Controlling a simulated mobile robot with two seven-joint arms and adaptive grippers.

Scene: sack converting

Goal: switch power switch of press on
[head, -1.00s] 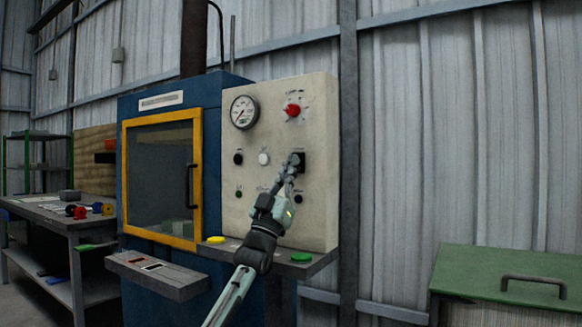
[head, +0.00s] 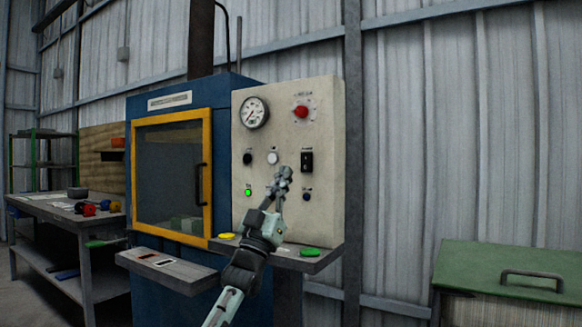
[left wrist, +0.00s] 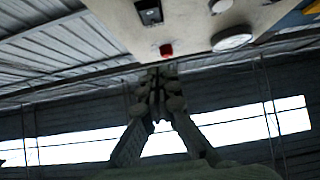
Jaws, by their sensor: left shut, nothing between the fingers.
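The press (head: 136,100) is a blue cabinet with a yellow-framed door and a cream control panel (head: 325,205). The black power switch (head: 307,161) is on the right of the panel, below the red emergency button (head: 301,111). A small lamp (head: 248,191) at the lower left of the panel glows green. My left gripper (head: 283,174) is shut and empty in front of the panel, left of and slightly below the switch. In the left wrist view the switch (left wrist: 150,12) is at the top, apart from the gripper fingers (left wrist: 156,82). My right gripper is out of view.
A gauge (head: 254,113), a black knob (head: 247,158) and a white button (head: 272,158) are also on the panel. A shelf below carries yellow (head: 226,236) and green (head: 309,252) buttons. A green-lidded box (head: 480,262) stands right; a workbench (head: 60,212) stands left.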

